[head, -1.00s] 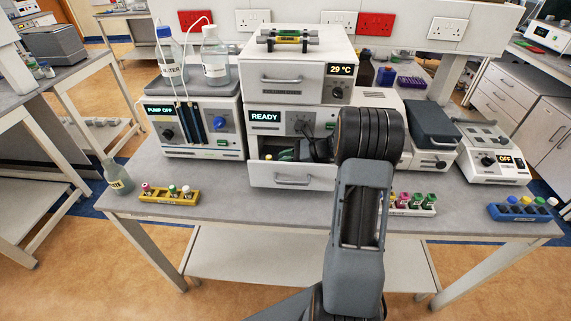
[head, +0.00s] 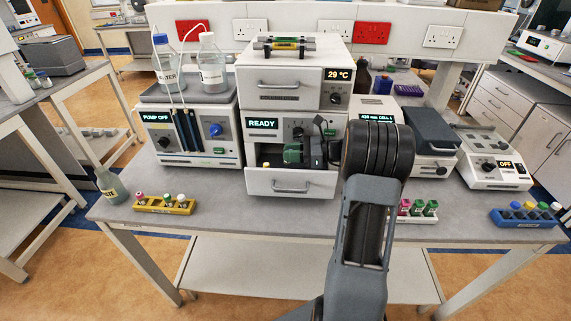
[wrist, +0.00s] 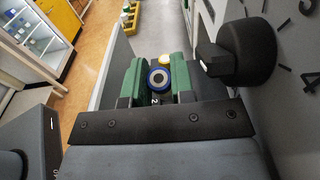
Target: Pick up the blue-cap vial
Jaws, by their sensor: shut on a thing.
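The blue-cap vial (wrist: 158,80) shows in the wrist view as a blue ring with a grey centre, seen from above. My gripper (wrist: 157,84) has green fingers, one on each side of the cap, and is shut on it. A yellow cap (wrist: 165,61) shows just beyond it. The vial's body is mostly hidden by the fingers, and the vial cannot be made out in the head view.
A black knob (wrist: 247,50) on the cabinet front is close to my gripper's right. The upper drawer (head: 282,88) is above. A yellow rack (head: 165,204), a white rack (head: 415,217) and a blue rack (head: 525,218) stand along the bench front. Bare bench lies left of the drawer.

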